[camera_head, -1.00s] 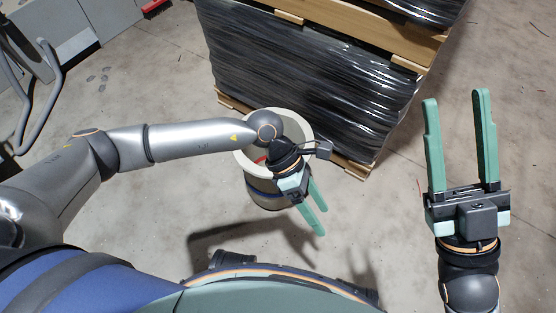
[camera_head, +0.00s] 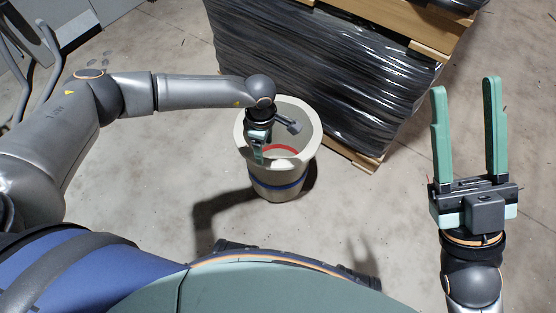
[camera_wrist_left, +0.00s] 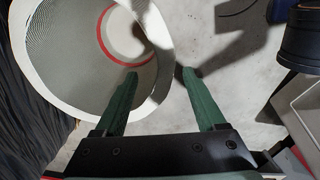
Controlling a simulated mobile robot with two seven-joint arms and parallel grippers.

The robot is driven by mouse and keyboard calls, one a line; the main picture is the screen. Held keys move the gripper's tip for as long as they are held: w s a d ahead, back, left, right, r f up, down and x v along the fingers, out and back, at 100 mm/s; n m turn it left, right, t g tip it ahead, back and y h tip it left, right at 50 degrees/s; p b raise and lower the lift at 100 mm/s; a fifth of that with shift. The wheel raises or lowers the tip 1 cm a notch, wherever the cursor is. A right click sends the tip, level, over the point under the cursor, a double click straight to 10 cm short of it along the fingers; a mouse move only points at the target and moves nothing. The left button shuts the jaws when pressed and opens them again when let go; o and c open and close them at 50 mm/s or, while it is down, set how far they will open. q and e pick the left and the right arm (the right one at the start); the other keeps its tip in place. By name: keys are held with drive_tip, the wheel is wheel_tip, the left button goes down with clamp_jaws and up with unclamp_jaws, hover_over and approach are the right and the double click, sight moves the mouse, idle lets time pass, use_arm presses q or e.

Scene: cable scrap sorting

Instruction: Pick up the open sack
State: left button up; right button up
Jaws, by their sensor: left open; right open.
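The open sack (camera_head: 283,182) is a round, cream, bucket-like container standing upright on the floor. It has a blue band outside and a red ring inside. My left gripper (camera_head: 258,156) points down at the sack's near-left rim. In the left wrist view the open left gripper (camera_wrist_left: 160,74) has one finger over the mouth of the sack (camera_wrist_left: 76,50) and the other outside it, with the rim between them. Whether the fingers touch the wall is unclear. My right gripper (camera_head: 466,88) is open and empty at the right, away from the sack.
A pallet stack wrapped in black film (camera_head: 320,75) stands close behind the sack. Grey equipment with curved tubes (camera_head: 40,60) is at the upper left. The concrete floor (camera_head: 375,200) between the sack and my right gripper is clear.

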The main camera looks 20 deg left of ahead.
sight(266, 159)
use_arm(q)
wheel_tip(266, 159, down, 5)
drive_tip(key=shift+d+f+b, duration=0.1)
drive_tip(key=shift+b, duration=1.15)
clamp_jaws()
idle(0.4)
